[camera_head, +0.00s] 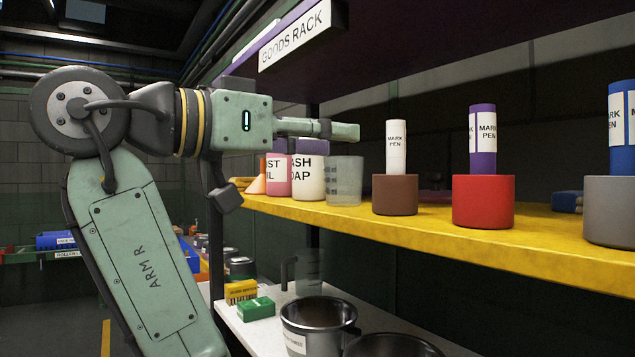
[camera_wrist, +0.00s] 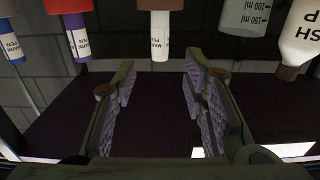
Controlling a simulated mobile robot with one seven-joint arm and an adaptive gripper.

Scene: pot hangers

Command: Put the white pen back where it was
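The white pen (camera_head: 396,158), labelled MARK PEN, stands upright in the brown cup (camera_head: 394,196) on the yellow shelf. In the wrist view, which shows the scene upside down, the white pen (camera_wrist: 160,38) appears near the top centre with part of the brown cup (camera_wrist: 160,5). My gripper (camera_head: 354,131) is level with the pen's upper part and just left of it in the head view. In the wrist view my gripper (camera_wrist: 158,78) is open and empty, its fingers apart. The pen lies beyond the fingertips, roughly in line with the gap.
A purple pen (camera_head: 482,140) stands in a red cup (camera_head: 482,205), and a blue pen (camera_head: 621,125) in a grey cup (camera_head: 610,215). A clear measuring cup (camera_head: 344,182) and bottles stand left of the brown cup. The purple upper shelf (camera_head: 440,55) overhangs. Pots stand below.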

